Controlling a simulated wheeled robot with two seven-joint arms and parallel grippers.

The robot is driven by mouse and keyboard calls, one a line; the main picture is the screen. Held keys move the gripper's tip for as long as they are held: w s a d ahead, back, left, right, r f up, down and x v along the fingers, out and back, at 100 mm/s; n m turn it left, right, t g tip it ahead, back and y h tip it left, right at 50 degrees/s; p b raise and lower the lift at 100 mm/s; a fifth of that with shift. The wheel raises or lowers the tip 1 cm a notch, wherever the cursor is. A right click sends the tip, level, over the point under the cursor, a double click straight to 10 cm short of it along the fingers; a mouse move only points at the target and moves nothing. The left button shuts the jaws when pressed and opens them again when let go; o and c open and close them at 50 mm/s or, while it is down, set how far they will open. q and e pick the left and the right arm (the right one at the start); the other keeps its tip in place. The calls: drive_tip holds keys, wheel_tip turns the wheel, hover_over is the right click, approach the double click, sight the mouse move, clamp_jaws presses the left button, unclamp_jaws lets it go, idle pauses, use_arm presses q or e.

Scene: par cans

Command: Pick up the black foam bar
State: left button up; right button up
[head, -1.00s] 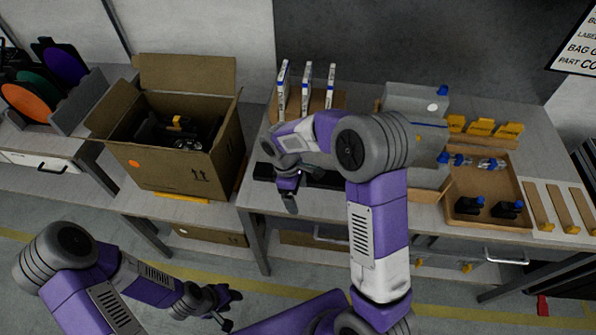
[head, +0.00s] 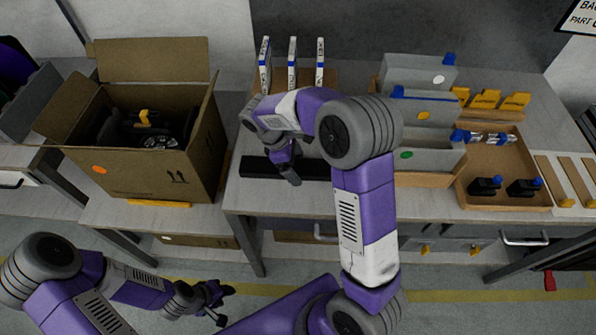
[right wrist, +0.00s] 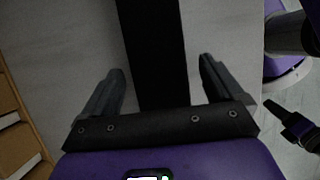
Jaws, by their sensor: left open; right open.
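The black foam bar (head: 257,167) lies on the workbench near its front edge in the head view, partly hidden behind my right gripper. In the right wrist view the bar (right wrist: 155,45) runs away from the palm, between the two fingers. My right gripper (head: 292,180) is open, its fingers (right wrist: 162,80) apart on either side of the bar with a gap on both sides. Whether the fingertips reach down to the bar's level I cannot tell. My left gripper (head: 225,292) is open and empty, low in front of the benches.
An open cardboard box (head: 130,165) with dark equipment stands left of the bar. Grey bins (head: 425,155) and a brown tray (head: 505,195) with several parts stand to the right. White-and-blue upright pieces (head: 292,65) stand behind my right gripper.

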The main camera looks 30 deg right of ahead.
drive_tip(key=shift+s+d+f, duration=0.1)
drive_tip(key=shift+f, duration=0.25)
